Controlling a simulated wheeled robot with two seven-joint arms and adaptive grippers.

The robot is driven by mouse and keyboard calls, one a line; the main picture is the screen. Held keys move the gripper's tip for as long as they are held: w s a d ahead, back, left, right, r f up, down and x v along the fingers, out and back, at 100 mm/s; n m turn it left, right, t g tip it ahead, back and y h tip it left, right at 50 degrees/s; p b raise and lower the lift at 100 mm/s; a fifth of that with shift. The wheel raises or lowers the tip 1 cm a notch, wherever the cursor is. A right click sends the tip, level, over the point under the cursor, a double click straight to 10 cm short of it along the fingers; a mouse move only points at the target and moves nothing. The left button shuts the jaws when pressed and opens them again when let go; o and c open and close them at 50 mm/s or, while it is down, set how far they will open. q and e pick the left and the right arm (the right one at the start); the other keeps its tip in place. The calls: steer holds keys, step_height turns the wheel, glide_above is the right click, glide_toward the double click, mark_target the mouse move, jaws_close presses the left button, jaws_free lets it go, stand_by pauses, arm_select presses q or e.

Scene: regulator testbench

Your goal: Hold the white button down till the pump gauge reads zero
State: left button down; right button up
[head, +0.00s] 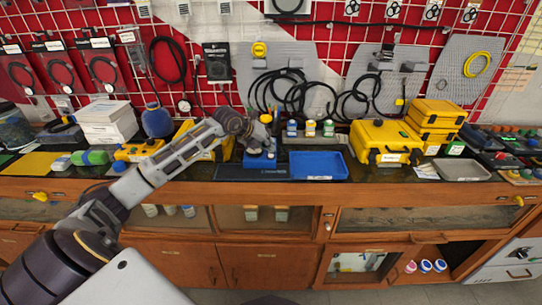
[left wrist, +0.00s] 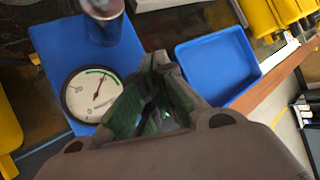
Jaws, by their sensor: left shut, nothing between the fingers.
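The blue pump unit (head: 259,161) stands on the counter under my left gripper (head: 265,140). In the left wrist view its blue base (left wrist: 62,42) carries a round white gauge (left wrist: 88,97) and a dark metallic cylinder (left wrist: 103,22). The gauge has a green arc near its top, and its needle slants up and to the right. My left gripper (left wrist: 152,100), with green finger pads, is shut and empty above the unit, beside the gauge. I cannot make out the white button; the fingers cover part of the unit. My right gripper is out of view.
A blue tray (head: 318,166) lies right of the pump unit; it shows in the left wrist view (left wrist: 218,64). Yellow cases (head: 385,141) stand farther right. Small bottles (head: 310,129) and black hoses (head: 283,92) are behind. The counter's front edge is close.

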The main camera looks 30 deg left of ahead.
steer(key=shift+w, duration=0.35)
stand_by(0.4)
arm_select(q)
steer(key=shift+f+b, duration=0.35)
steer(key=shift+f, duration=0.1)
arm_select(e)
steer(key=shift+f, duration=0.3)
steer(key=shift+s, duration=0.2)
arm_select(q)
steer(key=shift+f+b, duration=0.4)
steer(key=shift+f, duration=0.15)
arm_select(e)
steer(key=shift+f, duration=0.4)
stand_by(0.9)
arm_select(q)
steer(key=shift+r, duration=0.25)
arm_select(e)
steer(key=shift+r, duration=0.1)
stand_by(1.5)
arm_select(q)
steer(key=shift+r+p, duration=0.45)
steer(key=shift+r, duration=0.3)
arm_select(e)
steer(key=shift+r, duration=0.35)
arm_select(q)
steer(key=shift+r+p, duration=1.35)
steer(key=shift+r, duration=1.15)
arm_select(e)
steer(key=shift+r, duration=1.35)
